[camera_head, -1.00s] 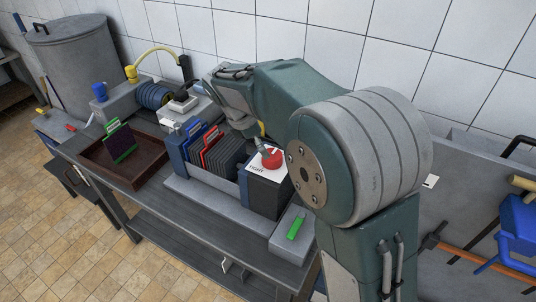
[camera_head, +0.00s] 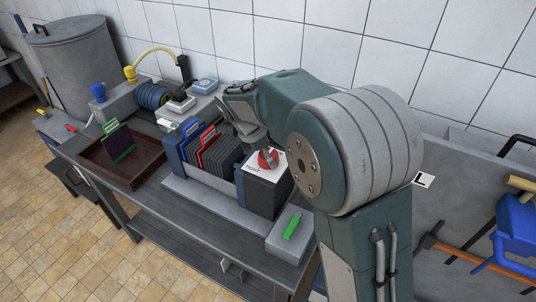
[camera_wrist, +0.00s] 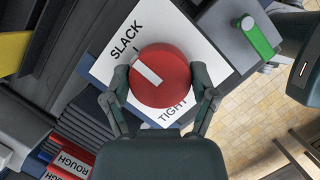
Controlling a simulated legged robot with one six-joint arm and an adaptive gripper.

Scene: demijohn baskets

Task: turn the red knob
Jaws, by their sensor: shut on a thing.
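The red knob (camera_wrist: 162,78) is round with a white pointer bar, on a white plate (camera_wrist: 104,71) lettered SLACK and TIGHT. In the wrist view the bar points to the upper left, toward the SLACK side. My gripper (camera_wrist: 159,84) has one fingertip against each side of the knob and is shut on it. In the head view the knob (camera_head: 264,162) sits on top of a dark box (camera_head: 267,197), partly covered by a grey finger of my gripper.
Left of the box stands a row of dark plates with blue and red frames (camera_head: 207,143). A green handle (camera_head: 292,226) lies on a grey block at the right. A brown tray (camera_head: 143,178) holds a green-framed plate. A tiled wall is behind the bench.

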